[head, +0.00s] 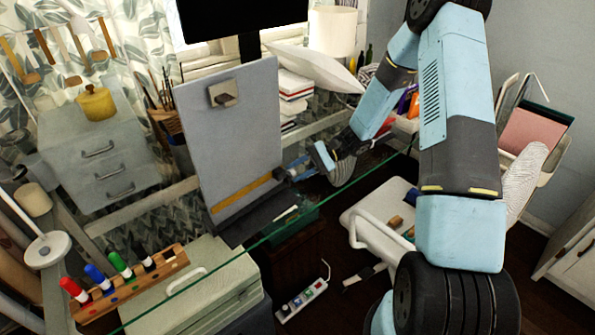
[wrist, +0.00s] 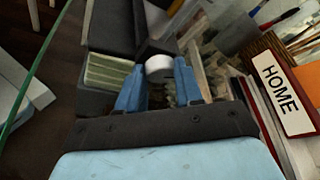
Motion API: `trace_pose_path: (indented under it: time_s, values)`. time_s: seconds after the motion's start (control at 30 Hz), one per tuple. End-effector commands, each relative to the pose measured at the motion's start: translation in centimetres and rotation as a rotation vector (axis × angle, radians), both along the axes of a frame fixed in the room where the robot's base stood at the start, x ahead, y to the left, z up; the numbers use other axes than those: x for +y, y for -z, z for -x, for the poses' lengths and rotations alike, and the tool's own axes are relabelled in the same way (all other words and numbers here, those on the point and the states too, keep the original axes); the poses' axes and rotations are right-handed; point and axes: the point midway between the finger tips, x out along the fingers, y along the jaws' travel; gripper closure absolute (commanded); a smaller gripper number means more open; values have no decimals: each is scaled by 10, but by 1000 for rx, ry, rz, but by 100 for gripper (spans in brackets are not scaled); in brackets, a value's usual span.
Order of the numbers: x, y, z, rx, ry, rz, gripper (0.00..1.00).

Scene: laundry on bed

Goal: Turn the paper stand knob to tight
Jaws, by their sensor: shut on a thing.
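The paper stand (head: 238,135) is an upright grey board with a dark ledge at its foot, standing near the middle of the head view. My gripper (head: 288,173) reaches in from the right to the lower right side of the stand. In the wrist view, a pale round knob (wrist: 159,63) sits between the two blue fingers of my gripper (wrist: 159,72), beside a dark part of the stand (wrist: 112,25). The fingers are shut on the knob. The knob is hidden in the head view, and I cannot read how far it is turned.
A glass edge (head: 270,230) runs diagonally in front of the stand. A wooden rack (head: 130,290) with several coloured markers is at the lower left. In the wrist view, a HOME sign (wrist: 281,93) is close on the right.

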Motion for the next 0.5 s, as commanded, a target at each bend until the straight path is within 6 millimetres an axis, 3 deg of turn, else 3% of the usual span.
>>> trace_pose_path:
  time_s: [0.5]
  values:
    - [1, -1, -1, 208, -1, 177, 95]
